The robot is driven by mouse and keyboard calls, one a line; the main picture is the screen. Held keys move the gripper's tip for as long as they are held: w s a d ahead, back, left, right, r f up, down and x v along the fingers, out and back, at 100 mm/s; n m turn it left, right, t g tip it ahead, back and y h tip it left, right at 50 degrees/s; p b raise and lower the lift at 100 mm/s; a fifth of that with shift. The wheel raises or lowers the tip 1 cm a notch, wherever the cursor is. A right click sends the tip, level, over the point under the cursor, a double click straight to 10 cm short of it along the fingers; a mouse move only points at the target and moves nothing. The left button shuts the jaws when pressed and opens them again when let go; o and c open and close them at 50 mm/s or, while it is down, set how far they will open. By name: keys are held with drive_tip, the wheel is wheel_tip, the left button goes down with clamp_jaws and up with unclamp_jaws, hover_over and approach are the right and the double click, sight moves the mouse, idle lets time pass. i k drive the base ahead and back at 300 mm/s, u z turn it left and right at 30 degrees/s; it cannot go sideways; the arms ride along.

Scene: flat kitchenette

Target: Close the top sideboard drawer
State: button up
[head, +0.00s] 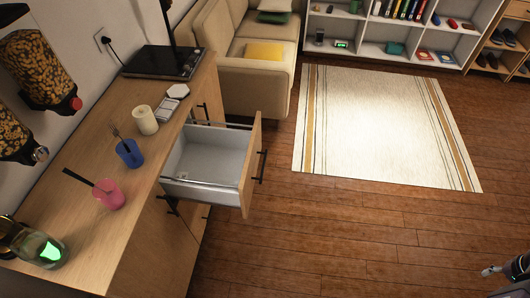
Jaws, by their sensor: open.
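The top sideboard drawer (206,157) is pulled well out of the wooden sideboard (140,215). Its grey-white inside looks empty. Its wooden front (252,165) has a dark bar handle (262,166) facing right, toward the floor. My gripper (491,282) shows at the lower right edge, partly cut off by the frame. It is open, with nothing visible between its fingers, and is far from the drawer and its handle.
A sofa (245,75) stands behind the drawer. Wooden floor (330,235) lies clear between drawer and gripper; a rug (375,120) lies beyond.

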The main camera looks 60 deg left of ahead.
sight(222, 163)
drive_tip(key=i, duration=0.5)
drive_tip(key=z, duration=0.4)
drive_tip(key=k, duration=0.15)
drive_tip(key=u, duration=2.95)
drive_tip(key=i, duration=0.55)
